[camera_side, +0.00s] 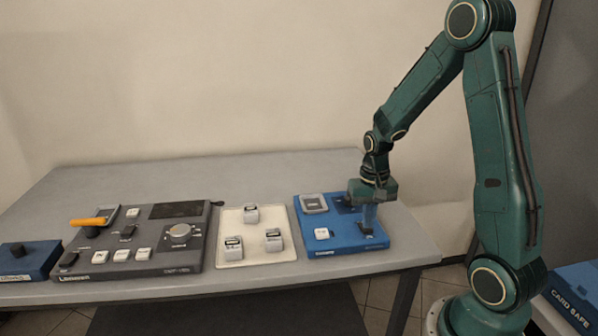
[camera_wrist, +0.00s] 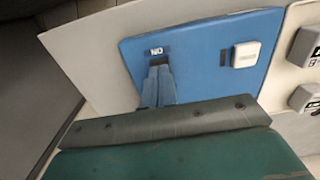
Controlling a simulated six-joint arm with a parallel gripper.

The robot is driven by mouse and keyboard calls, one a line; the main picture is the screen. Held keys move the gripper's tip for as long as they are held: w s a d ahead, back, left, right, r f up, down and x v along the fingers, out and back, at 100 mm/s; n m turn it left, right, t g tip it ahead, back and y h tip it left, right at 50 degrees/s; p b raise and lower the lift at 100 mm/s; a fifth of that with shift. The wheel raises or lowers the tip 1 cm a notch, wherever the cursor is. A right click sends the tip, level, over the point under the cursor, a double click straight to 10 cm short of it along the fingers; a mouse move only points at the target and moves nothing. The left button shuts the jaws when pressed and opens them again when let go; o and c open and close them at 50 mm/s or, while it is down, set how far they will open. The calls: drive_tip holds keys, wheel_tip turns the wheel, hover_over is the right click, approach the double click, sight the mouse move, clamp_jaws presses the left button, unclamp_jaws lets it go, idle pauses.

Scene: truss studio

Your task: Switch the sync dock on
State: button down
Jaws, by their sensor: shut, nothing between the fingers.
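The blue dock (camera_side: 345,243) lies flat near the right end of the table. It carries a grey square piece, a dark panel, a white button (camera_side: 322,233) and a small dark switch (camera_side: 363,230). My gripper (camera_side: 369,224) is shut and empty, pointing down at the dark switch; I cannot tell whether it touches it.
Left of the dock is a cream plate (camera_side: 261,252) with three white-grey blocks. A dark grey console (camera_side: 150,262) with buttons, a knob and an orange-handled lever stands further left. A blue box (camera_side: 30,262) with a black knob is at the far left. The table behind is clear.

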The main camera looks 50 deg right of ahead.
drive_tip(key=shift+f, duration=0.5)
idle(0.4)
drive_tip(key=shift+r, duration=3.55)
drive_tip(key=s+a+r+n+t, duration=0.2)
drive_tip(key=s+a+r+n, duration=0.2)
drive_tip(key=a+r, duration=0.3)
drive_tip(key=s+a+r+n+t, duration=0.3)
drive_tip(key=s+a+r+n, duration=0.2)
drive_tip(key=a, duration=0.5)
drive_tip(key=shift+s+a+r+t, duration=0.15)
drive_tip(key=shift+s+r+t, duration=0.15)
drive_tip(key=shift+s+r, duration=0.8)
